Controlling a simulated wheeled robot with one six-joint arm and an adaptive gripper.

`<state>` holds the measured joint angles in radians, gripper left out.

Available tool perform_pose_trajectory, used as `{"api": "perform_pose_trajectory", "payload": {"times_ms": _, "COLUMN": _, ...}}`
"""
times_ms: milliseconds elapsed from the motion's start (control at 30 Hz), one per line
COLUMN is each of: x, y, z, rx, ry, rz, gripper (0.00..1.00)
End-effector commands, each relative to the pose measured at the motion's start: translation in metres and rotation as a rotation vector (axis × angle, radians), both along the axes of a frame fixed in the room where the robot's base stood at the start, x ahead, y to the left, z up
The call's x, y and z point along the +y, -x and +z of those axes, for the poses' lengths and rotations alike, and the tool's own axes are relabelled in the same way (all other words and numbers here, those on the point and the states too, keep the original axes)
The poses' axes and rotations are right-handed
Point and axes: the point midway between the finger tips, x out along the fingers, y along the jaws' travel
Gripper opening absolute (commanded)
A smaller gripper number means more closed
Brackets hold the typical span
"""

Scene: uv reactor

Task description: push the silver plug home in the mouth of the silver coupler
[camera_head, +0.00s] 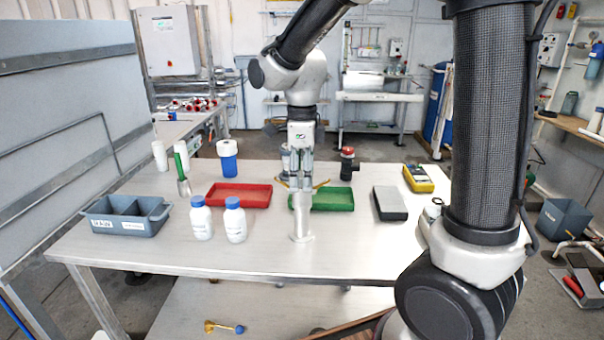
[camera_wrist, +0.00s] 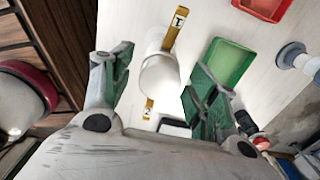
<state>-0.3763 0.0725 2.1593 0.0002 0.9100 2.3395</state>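The silver coupler (camera_head: 301,218) stands upright on the table, a pale post with a wider foot. Two yellow levers stick out at its top, one marked 1 (camera_wrist: 176,28) and one marked 2 (camera_wrist: 148,108) in the wrist view. The round pale end (camera_wrist: 160,77) facing the wrist camera looks like the silver plug at the coupler's mouth; how deep it sits I cannot tell. My gripper (camera_head: 300,180) points down right above the post. In the wrist view its green-padded fingers (camera_wrist: 158,88) are apart on either side of the pale end, with gaps showing.
A red tray (camera_head: 240,204) and a green tray (camera_head: 333,209) lie behind the post. Two white bottles (camera_head: 235,225) stand to its left, near a grey bin (camera_head: 125,232). A dark grey box (camera_head: 390,203) and yellow meter (camera_head: 418,178) are right. The table front is clear.

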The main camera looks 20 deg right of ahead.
Motion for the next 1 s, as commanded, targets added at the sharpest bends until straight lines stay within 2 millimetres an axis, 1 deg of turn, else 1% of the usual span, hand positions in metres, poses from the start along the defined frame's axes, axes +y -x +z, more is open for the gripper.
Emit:
{"api": "perform_pose_trajectory", "payload": {"times_ms": 267, "x": 0.0, "y": 0.0, "z": 0.001, "rx": 0.0, "ry": 0.0, "rz": 0.0, "gripper": 0.6}}
{"api": "perform_pose_trajectory", "payload": {"times_ms": 367, "x": 0.0, "y": -0.001, "z": 0.009, "rx": -0.003, "ry": -0.001, "rz": 0.0, "gripper": 0.6}}
{"api": "perform_pose_trajectory", "payload": {"times_ms": 467, "x": 0.0, "y": -0.001, "z": 0.026, "rx": -0.005, "ry": -0.002, "rz": 0.0, "gripper": 0.6}}
{"api": "perform_pose_trajectory", "payload": {"times_ms": 700, "x": 0.0, "y": -0.001, "z": 0.081, "rx": -0.004, "ry": -0.002, "rz": 0.0, "gripper": 0.6}}
{"api": "perform_pose_trajectory", "payload": {"times_ms": 800, "x": 0.0, "y": -0.001, "z": 0.099, "rx": -0.003, "ry": -0.001, "rz": 0.0, "gripper": 0.6}}
{"api": "perform_pose_trajectory", "payload": {"times_ms": 900, "x": 0.0, "y": -0.001, "z": 0.111, "rx": -0.001, "ry": -0.001, "rz": 0.0, "gripper": 0.6}}
{"api": "perform_pose_trajectory", "payload": {"times_ms": 1000, "x": 0.0, "y": 0.0, "z": 0.118, "rx": 0.0, "ry": 0.0, "rz": 0.0, "gripper": 0.6}}
